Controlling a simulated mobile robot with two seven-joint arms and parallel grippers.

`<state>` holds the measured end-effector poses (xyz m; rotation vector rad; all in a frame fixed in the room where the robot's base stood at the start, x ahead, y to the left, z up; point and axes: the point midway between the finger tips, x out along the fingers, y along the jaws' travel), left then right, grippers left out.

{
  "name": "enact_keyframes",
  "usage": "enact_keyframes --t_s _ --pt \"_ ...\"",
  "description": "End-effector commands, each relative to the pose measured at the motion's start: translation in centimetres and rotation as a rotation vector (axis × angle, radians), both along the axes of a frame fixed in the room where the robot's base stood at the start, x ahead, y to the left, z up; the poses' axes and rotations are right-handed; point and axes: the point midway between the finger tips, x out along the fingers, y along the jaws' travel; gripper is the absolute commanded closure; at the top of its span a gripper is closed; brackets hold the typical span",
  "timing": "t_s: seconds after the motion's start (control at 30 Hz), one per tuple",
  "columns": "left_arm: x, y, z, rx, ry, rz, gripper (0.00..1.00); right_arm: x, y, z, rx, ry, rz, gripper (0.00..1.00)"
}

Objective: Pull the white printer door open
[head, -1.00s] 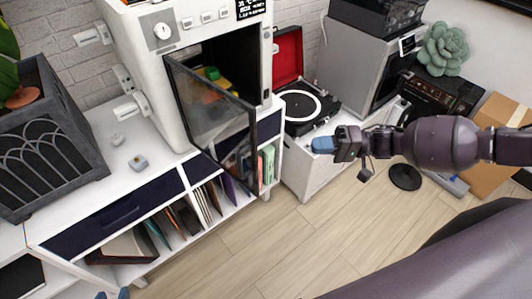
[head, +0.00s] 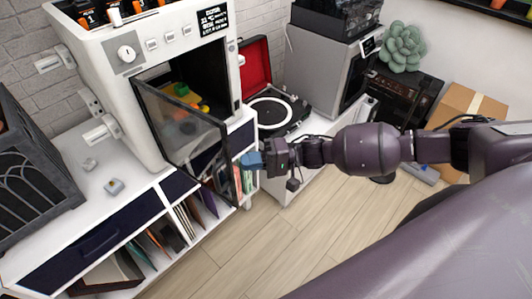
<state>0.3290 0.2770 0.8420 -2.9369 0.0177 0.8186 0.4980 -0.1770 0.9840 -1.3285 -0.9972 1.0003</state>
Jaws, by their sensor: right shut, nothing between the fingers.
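The white printer (head: 152,82) stands on the white shelf unit at the left. Its door (head: 188,128), a clear pane in a dark frame, is swung part way open, hinged at its left side. Inside the chamber are yellow, green and orange printed pieces (head: 184,92). My right gripper (head: 250,161), with blue fingertips, is shut and empty. It is just right of the door's free edge, low down, pointing left. I cannot tell whether it touches the door. My left gripper is out of view.
A record player (head: 272,112) with a red lid stands behind my right gripper. A grey cabinet (head: 325,68) and a cardboard box (head: 462,118) are farther right. The shelf unit (head: 70,205) runs below the printer. The wood floor (head: 250,245) in front is clear.

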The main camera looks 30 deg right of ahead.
Motion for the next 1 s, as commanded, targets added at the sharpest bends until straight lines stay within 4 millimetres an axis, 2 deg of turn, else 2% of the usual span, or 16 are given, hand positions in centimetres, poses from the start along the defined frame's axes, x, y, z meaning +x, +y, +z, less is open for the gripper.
enact_keyframes --t_s 0.1,0.3,0.77,1.0 --pt "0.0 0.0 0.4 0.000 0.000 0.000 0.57 -0.7 1.2 0.2 0.002 0.001 0.000 1.00" --pt "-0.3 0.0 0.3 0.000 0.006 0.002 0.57 -1.2 2.1 0.1 0.000 -0.001 -0.001 1.00" --pt "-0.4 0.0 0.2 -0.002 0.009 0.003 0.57 -1.1 2.2 0.0 0.000 -0.001 -0.002 1.00" --pt "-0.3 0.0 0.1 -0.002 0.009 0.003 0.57 -0.2 2.8 0.0 0.002 -0.001 -0.013 1.00"
